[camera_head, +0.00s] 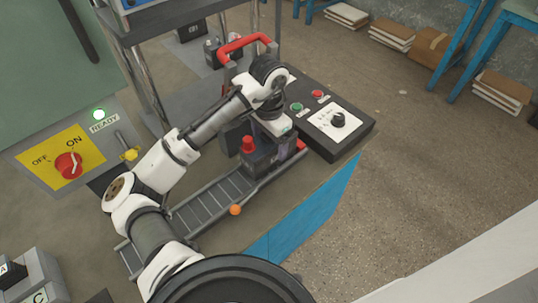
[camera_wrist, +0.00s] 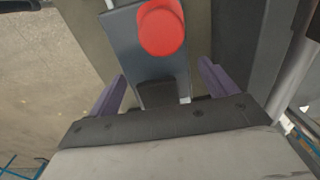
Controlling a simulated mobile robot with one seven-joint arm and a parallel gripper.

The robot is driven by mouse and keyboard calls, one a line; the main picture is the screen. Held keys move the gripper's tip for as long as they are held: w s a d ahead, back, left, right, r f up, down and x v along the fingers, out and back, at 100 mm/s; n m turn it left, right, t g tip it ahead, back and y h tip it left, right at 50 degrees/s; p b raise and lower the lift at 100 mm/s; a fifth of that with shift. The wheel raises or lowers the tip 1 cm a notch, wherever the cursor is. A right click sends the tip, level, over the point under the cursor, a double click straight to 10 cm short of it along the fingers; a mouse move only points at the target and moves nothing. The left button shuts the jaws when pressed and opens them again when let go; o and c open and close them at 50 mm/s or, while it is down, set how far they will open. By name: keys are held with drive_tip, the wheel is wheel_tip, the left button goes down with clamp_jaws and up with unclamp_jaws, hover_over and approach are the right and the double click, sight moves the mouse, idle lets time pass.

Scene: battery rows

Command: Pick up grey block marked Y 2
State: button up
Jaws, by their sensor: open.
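A grey block (camera_wrist: 150,62) with a round red cap (camera_wrist: 162,26) shows in the wrist view, between my gripper's two purple fingers (camera_wrist: 160,88). The fingers are apart, with a gap on each side, and I cannot tell how far down they reach along it. In the head view the dark grey block (camera_head: 258,160) stands at the upper end of the slatted rail, under my wrist, with its red cap (camera_head: 248,143) to the left. My wrist hides part of it. No Y 2 mark is readable on it.
A control box (camera_head: 338,122) with a black knob stands close on the right. A red handle (camera_head: 243,44) rises behind my arm. The slatted rail (camera_head: 212,205) runs to the lower left, with an orange ball (camera_head: 235,210) beside it. Blocks marked A (camera_head: 14,272) and C stand lower left.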

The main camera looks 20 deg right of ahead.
drive_tip(key=shift+c, duration=0.5)
drive_tip(key=shift+r, duration=0.1)
clamp_jaws()
